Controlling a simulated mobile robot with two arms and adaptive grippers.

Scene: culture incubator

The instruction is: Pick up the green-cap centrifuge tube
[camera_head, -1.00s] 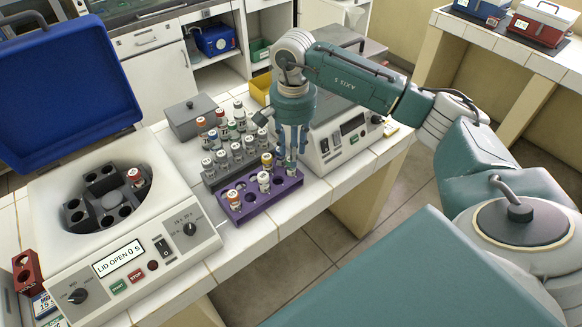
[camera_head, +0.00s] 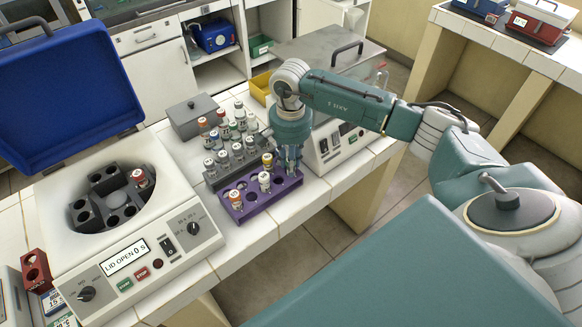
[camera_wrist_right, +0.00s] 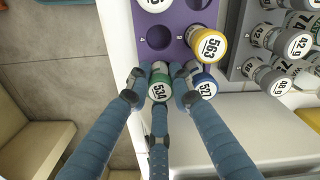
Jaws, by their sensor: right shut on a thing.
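The green-cap centrifuge tube (camera_wrist_right: 160,91) stands between the fingers of my right gripper (camera_wrist_right: 160,95) in the right wrist view. The right gripper is shut on it, close below the cap. In the head view this gripper (camera_head: 290,168) points down at the right end of the purple rack (camera_head: 262,202) and hides the tube. A blue-cap tube (camera_wrist_right: 204,86) is close beside the right-hand finger. A yellow-cap tube (camera_wrist_right: 208,44) stands further along the purple rack. I cannot tell whether the held tube is still seated in its hole. My left gripper is not in view.
A grey rack (camera_head: 214,183) with several tubes stands directly behind the purple rack. An open-lid centrifuge (camera_head: 110,222) fills the left of the bench. A white instrument (camera_head: 335,150) stands close behind the right gripper. The bench's front edge is near the purple rack.

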